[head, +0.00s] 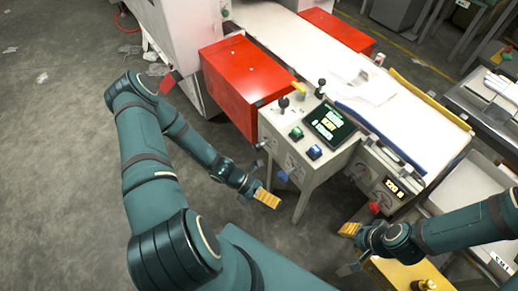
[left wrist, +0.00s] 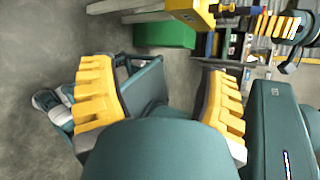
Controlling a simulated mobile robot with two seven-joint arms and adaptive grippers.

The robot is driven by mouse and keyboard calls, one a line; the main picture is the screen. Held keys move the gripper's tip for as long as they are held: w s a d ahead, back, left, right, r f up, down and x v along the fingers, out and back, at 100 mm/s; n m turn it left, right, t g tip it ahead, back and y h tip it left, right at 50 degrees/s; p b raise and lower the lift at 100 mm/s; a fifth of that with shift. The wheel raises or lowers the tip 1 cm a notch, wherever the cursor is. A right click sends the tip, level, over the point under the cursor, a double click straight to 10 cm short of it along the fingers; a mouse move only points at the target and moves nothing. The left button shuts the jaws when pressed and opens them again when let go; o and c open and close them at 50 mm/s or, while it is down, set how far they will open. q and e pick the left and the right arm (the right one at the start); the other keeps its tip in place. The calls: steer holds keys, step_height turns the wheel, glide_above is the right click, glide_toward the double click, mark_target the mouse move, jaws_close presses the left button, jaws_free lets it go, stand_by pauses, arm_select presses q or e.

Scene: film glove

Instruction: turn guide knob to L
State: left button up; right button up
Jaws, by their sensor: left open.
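A white control box (head: 310,178) stands at the front end of the machine, with dials on its front. A blue knob (head: 283,176) shows low on that front. A red knob (head: 374,207) shows further right, below a lit number display (head: 391,187). I cannot tell which is the guide knob, and no L mark is readable. My left gripper (head: 261,183) is open and empty, just left of the box front and apart from the knobs. Its spread yellow fingers also fill the left wrist view (left wrist: 160,108). My right gripper (head: 350,249) looks open, below the red knob.
Two small black-topped levers, a green button (head: 297,133), a blue button (head: 314,152) and a screen (head: 329,123) sit on the box top. A red cabinet (head: 247,72) stands behind it. A yellow stand (head: 405,274) is under my right arm. The floor at left is mostly clear.

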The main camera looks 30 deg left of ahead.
arm_select(q)
steer(key=w+a+f+n+t+b, duration=0.1)
steer(key=w+a+n+t, duration=0.3)
steer(key=a+n+t, duration=0.85)
steer(key=n+t+y, duration=0.2)
steer(key=n+y, duration=0.3)
steer(key=n, duration=0.8)
glide_toward(255, 149)
steer(key=shift+m, duration=0.25)
steer(key=b+x, duration=0.2)
steer(key=x, duration=0.9)
steer(key=shift+w, duration=0.15)
steer(key=c, duration=1.2)
